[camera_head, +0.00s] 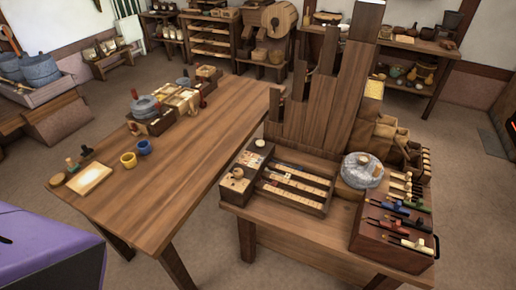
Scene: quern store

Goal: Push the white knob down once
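A reddish-brown box (374,242) stands at the right front of the near small table. Several short levers with coloured ends lie across its top, blue, green, red and pale ones. The nearest lever has a white knob-like end (411,243) near the box's front edge. A pale round knob (238,173) also sits on a wooden box (233,191) at the table's left end; its colour looks more tan than white. I cannot tell the exact height or tilt of either. Neither of my grippers is in view.
The small table (300,245) has a clear front strip. It also holds a slotted tray (318,208), a round grey stone (362,171) and tall upright boards (318,110). A long table (185,165) with cups and a quern stands to the left.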

